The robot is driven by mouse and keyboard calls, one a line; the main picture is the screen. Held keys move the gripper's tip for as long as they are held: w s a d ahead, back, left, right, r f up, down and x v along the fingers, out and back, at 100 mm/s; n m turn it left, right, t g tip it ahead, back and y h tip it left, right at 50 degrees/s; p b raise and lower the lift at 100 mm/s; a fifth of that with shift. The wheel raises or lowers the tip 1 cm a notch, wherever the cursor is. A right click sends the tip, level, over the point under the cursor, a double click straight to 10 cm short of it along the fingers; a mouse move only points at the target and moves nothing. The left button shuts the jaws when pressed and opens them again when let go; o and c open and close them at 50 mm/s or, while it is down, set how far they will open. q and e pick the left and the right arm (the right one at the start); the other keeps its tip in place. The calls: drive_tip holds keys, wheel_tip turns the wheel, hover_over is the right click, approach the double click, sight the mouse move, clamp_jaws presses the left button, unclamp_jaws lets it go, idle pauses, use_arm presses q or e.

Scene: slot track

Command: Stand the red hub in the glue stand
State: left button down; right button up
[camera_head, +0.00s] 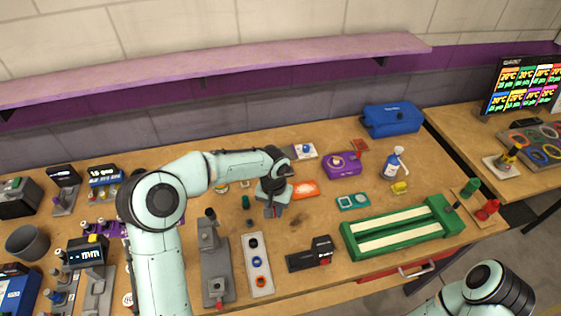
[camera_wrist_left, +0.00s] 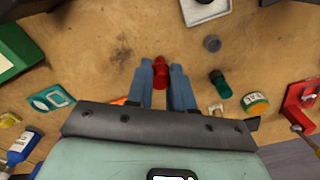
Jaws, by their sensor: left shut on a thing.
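My left gripper (camera_head: 272,207) is low over the middle of the wooden table. In the left wrist view its two blue-grey fingers (camera_wrist_left: 162,80) are shut on the red hub (camera_wrist_left: 161,70), whose red end shows between the fingertips. In the head view the hub is mostly hidden by the gripper. I cannot tell for sure which fixture is the glue stand. My right gripper is out of view; only part of my right arm shows at the lower right.
A pale strip with rings (camera_head: 252,246), a black block (camera_head: 300,262) and a green fixture (camera_head: 376,251) lie nearer the front. A glue-like bottle (camera_head: 391,170) stands behind right.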

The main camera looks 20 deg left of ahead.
use_arm(q)
drive_tip(key=s+a+r+m+b, duration=0.25)
drive_tip(key=a+r+b, duration=0.4)
drive_tip(key=r, duration=0.85)
drive_tip(key=shift+w+a+f+b, duration=0.1)
drive_tip(key=shift+a+f+b, duration=0.2)
drive_tip(key=shift+f, duration=2.95)
drive_tip(key=shift+w+a+f+b, duration=0.1)
drive_tip(key=shift+a+f+b, duration=0.2)
drive_tip(key=shift+f, duration=2.9)
drive_tip(key=shift+a+f+b, duration=0.25)
drive_tip(key=shift+f+b, duration=0.05)
drive_tip(key=shift+f, duration=2.95)
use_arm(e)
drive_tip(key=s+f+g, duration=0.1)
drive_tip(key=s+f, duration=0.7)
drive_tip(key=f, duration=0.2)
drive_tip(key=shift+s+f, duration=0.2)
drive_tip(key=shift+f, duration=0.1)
use_arm(q)
drive_tip(key=shift+f, duration=0.2)
drive_tip(key=c, duration=1)
unclamp_jaws()
